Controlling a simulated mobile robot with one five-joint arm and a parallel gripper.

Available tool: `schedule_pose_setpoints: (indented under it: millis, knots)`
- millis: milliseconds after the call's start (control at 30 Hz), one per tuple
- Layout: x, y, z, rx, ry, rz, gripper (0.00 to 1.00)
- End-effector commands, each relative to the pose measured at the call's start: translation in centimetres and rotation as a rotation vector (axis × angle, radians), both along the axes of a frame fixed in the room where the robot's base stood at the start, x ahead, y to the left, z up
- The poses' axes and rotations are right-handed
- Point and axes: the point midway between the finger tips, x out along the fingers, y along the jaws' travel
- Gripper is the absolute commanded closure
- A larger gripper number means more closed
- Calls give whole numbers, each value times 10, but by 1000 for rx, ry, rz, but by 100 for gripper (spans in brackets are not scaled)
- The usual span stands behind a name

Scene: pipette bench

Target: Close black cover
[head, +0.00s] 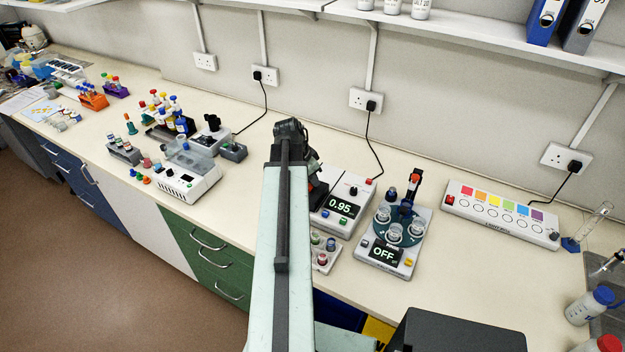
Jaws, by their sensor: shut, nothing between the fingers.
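A white instrument (349,190) with a display reading 0.95 stands on the bench just right of my arm. A black part (317,194) shows at its left side, partly hidden behind my arm; it looks like the black cover, but I cannot tell how far open it is. My gripper (314,168) is at the far end of my arm, close to this black part. It is mostly hidden and looks shut and empty. I cannot tell whether it touches the cover.
A round device reading OFF (385,253) holds clear cups to the right. A small tray of vials (323,260) sits in front of the instrument. A white heater box (188,175) stands left, and a coloured-label strip box (500,214) right.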

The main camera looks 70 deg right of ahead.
Motion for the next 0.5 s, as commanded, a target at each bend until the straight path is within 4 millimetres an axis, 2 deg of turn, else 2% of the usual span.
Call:
schedule_pose_setpoints:
  millis: [267, 367, 500]
  knots:
    - [2, 0, -1, 8, -9, 0, 100]
    - [0, -4, 1, 7, -9, 1, 100]
    - [-8, -21, 6, 4, -6, 2, 100]
